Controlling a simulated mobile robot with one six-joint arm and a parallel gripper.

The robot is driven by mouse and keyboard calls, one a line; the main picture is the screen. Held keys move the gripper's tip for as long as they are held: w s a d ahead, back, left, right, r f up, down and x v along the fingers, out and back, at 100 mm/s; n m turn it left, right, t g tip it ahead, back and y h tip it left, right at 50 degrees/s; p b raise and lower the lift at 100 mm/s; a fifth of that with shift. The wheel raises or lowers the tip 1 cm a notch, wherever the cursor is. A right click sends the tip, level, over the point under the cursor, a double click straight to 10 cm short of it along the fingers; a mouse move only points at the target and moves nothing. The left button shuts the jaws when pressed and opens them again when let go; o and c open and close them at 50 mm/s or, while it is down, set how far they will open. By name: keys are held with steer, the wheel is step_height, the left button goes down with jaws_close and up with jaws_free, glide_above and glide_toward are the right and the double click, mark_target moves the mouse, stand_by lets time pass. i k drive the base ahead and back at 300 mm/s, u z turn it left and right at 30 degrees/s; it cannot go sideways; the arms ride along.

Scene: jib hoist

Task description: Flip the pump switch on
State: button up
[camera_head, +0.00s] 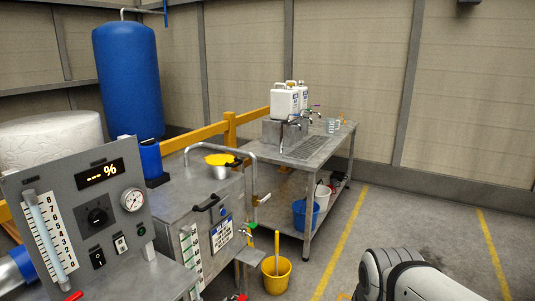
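A grey control panel (77,203) stands tilted at the lower left. It carries a black rocker switch (97,257) and, to its right, a second small switch (120,244). Their labels are too small to read, so I cannot tell which is the pump switch or its position. Above them are a black rotary knob (97,217), a round gauge (133,200) and a display (101,172) showing dashes and "%". A white part of my arm shows at the lower right, well away from the panel. My gripper is not in view.
A metal tank (180,200) with black handles stands right of the panel. Behind it, a steel table (338,153) holds white jugs (284,101). A yellow bucket (276,275) stands on the floor. Floor between bucket and my arm is clear.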

mark_target(99, 260)
steer(key=u, duration=1.45)
steer(key=k, duration=0.65)
steer(key=u, duration=0.35)
steer(key=i, duration=1.15)
steer(key=u, duration=0.2)
